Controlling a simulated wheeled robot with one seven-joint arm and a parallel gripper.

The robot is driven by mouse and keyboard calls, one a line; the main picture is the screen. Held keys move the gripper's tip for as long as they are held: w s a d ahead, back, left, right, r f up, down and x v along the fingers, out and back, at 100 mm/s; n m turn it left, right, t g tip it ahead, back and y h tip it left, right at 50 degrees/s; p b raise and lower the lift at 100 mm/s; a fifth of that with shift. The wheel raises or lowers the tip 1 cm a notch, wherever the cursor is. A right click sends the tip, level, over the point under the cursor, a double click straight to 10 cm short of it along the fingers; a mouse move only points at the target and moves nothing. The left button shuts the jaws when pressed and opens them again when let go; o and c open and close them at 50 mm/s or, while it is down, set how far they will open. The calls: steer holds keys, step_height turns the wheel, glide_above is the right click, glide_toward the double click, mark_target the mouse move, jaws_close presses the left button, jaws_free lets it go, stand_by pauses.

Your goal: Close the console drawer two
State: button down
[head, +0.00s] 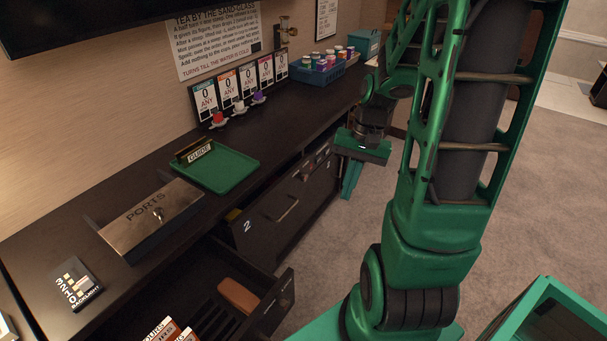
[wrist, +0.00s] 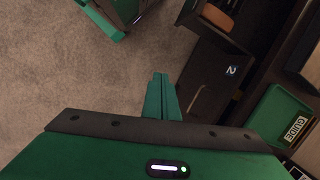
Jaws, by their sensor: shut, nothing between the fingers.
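Console drawer two (head: 268,222) has a dark front with a white "2" and a bar handle (head: 287,210). It seems to stand partly out, with a dark gap and a small yellow thing (head: 233,214) behind its top edge. In the wrist view its front (wrist: 208,88) lies right of my fingers, with the "2" towards the top right. My gripper (head: 350,182) is shut and empty, fingers down, over the floor side beyond the drawer's far end. Its fingertips (wrist: 160,78) look apart from the drawer front. How far out the drawer stands is hard to tell.
A nearer drawer (head: 262,318) stands wide open with a brown object (head: 238,296) inside. The counter holds a ports box (head: 150,219), green tray (head: 216,170) and blue crate (head: 318,73). A green-edged container (head: 553,318) stands lower right. Carpet beside the console is clear.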

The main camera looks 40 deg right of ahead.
steer(key=w+d+f+m+t+y, duration=0.1)
steer(key=w+f+m+t+y, duration=0.3)
steer(key=w+f, duration=0.55)
steer(key=m+t, duration=1.3)
steer(key=m, duration=0.5)
glide_toward(297, 169)
steer(key=x, duration=0.6)
steer(key=shift+w+a, duration=0.1)
steer(key=shift+w, duration=0.2)
steer(key=shift+w, duration=0.1)
